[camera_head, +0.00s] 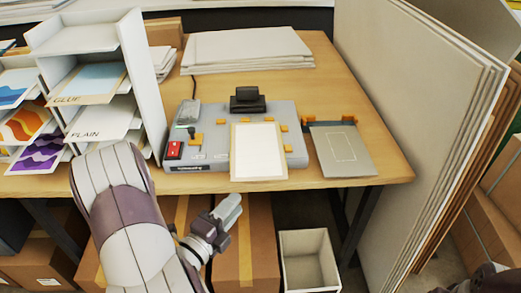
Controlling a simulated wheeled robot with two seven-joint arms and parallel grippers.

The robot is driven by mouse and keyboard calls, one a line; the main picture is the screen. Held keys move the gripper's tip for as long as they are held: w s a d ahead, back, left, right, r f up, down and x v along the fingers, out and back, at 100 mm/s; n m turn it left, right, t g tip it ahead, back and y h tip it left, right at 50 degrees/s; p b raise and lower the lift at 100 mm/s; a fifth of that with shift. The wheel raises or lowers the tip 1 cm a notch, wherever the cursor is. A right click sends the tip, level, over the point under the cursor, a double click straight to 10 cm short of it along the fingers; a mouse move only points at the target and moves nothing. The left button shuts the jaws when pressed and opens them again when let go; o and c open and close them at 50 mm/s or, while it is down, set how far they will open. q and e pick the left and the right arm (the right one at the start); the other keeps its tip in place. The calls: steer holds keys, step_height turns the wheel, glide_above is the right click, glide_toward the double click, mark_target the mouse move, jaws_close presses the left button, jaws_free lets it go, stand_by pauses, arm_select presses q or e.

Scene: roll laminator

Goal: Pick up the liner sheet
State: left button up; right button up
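A white sheet with a tan border (258,152), which looks like the liner sheet, lies on the front of the grey laminator (215,145) and reaches its front edge. Several orange tabs sit around it. My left gripper (232,207) is in front of and below the table edge, lower left of the sheet and apart from it. It points up and to the right. Its fingers look close together, but I cannot tell whether they are open. I see nothing held in it. My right gripper is not in view.
A grey plate with a rectangle outline (342,150) lies at the table's right. A shelf of labelled sheets (133,75) stands left. A stack of boards (247,50) lies behind. Tall panels (420,110) lean at the right. An open white bin (309,261) stands below.

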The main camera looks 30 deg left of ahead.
mark_target(257, 180)
arm_select(q)
steer(key=w, duration=0.3)
steer(key=w+p, duration=0.1)
steer(key=w, duration=0.2)
steer(key=w+d, duration=0.1)
steer(key=w, duration=0.1)
steer(key=shift+w+r, duration=0.3)
steer(key=shift+w, duration=0.1)
steer(key=shift+w+f, duration=0.1)
steer(key=shift+w, duration=0.25)
jaws_close()
